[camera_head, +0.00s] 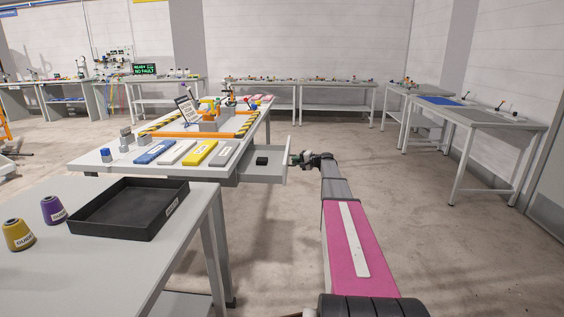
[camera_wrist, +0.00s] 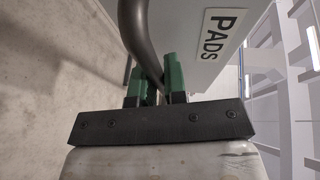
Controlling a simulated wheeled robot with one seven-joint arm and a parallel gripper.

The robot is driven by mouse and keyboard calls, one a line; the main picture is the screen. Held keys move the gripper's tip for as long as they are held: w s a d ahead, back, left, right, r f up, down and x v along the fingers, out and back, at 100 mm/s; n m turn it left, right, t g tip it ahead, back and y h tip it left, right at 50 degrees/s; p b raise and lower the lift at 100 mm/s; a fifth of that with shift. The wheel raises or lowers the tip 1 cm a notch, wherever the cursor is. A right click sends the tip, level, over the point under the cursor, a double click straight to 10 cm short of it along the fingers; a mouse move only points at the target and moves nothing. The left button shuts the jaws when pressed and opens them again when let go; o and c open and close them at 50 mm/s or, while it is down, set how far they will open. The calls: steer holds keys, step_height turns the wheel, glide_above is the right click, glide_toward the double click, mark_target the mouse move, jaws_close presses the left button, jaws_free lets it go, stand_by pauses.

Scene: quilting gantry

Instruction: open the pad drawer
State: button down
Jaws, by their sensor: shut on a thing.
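The pad drawer (camera_head: 268,176) is pulled out of the right side of the grey table in the head view, and a small black block (camera_head: 262,161) lies inside it. In the wrist view the drawer front (camera_wrist: 205,55) carries a white label reading PADS (camera_wrist: 224,32). A dark curved bar handle (camera_wrist: 142,45) stands out from that front. My gripper (camera_wrist: 157,90) has its green fingers on either side of the handle, shut on it. In the head view my gripper (camera_head: 298,159) is at the drawer's right end, and the handle is hard to make out there.
A front table (camera_head: 120,275) holds a black tray (camera_head: 130,230) and yellow and purple spools. The drawer's table (camera_head: 95,162) bears coloured bars and a striped gantry frame. Side tables (camera_head: 500,120) stand at the right. The floor (camera_head: 420,220) right of my arm is clear.

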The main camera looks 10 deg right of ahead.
steer(key=s+d, duration=0.2)
steer(key=d, duration=0.4)
steer(key=shift+d, duration=0.15)
steer(key=c, duration=1.2)
jaws_free()
steer(key=shift+s+d, duration=0.1)
steer(key=shift+s, duration=0.05)
steer(key=v, duration=1)
steer(key=shift+s+d, duration=0.2)
steer(key=shift+d, duration=0.05)
